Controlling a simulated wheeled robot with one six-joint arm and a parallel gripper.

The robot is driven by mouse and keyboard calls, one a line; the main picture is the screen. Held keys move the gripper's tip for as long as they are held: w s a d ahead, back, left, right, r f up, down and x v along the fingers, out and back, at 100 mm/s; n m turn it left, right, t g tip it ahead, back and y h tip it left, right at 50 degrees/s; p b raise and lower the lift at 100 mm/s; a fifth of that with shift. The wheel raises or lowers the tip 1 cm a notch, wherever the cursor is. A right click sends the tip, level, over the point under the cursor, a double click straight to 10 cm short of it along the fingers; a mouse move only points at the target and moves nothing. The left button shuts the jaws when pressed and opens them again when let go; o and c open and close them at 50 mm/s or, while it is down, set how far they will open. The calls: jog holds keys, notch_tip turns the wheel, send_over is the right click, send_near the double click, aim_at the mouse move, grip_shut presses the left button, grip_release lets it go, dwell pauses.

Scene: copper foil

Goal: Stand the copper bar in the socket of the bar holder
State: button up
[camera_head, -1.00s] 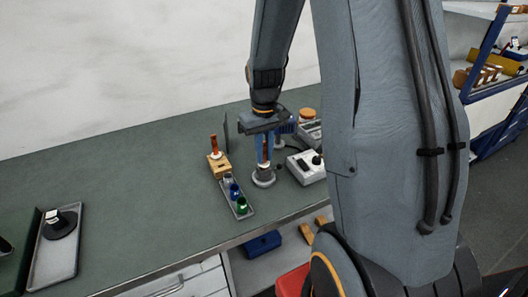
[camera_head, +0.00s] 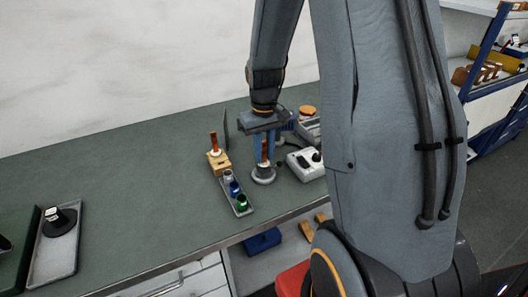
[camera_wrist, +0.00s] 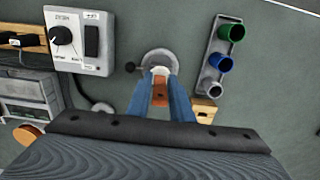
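The copper bar (camera_head: 265,150) is upright at the bar holder (camera_head: 263,177), a grey holder with a round base on the bench. In the wrist view the copper bar (camera_wrist: 160,93) shows between the blue fingers, and the round base (camera_wrist: 158,58) lies beyond their tips. My gripper (camera_head: 266,156) points down around the bar, with its fingers apart and the bar standing between them. The wrist view also shows my gripper (camera_wrist: 161,80). The bar's lower end and the socket opening are too small and partly hidden to see.
A wooden block (camera_head: 219,163) with another copper-coloured upright piece stands left of the holder. A grey tray (camera_head: 246,211) with green, blue and pale cups is in front of it. A control box (camera_wrist: 78,40) stands close on the holder's other side. The left bench is largely clear.

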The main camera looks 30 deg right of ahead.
aim_at(264, 142)
jog(key=o, duration=0.3)
jog(key=shift+r, duration=0.1)
jog(key=shift+r+b, duration=0.95)
jog(key=shift+r, duration=2.9)
jog(key=o, duration=0.3)
jog(key=shift+r+p, duration=1)
